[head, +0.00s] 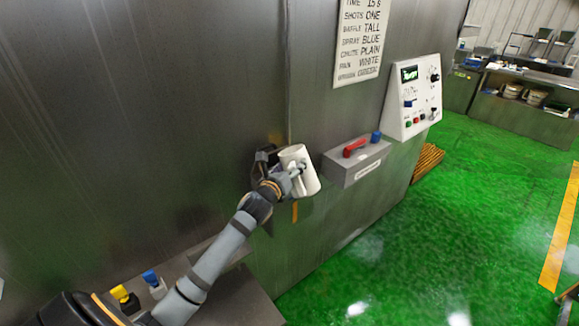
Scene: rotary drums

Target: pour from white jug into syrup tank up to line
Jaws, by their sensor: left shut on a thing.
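My left gripper (297,178) is shut on the white jug (297,158) at its handle side. It holds the jug in the air in front of the steel wall, close to upright with a slight tilt. The liquid inside the jug cannot be seen. Just right of the jug, a grey box (340,170) with a small label sticks out from the wall. A red lever (354,148) and a blue knob (376,137) sit on its top. I cannot tell whether this box is the syrup tank, and no fill line is visible. My right gripper is not in view.
A control panel (413,97) is on the wall, right of the box. A sign (357,40) hangs above. Yellow-topped (122,295) and blue-topped (153,282) containers stand at lower left, beside my arm. The green floor (440,230) at right is open.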

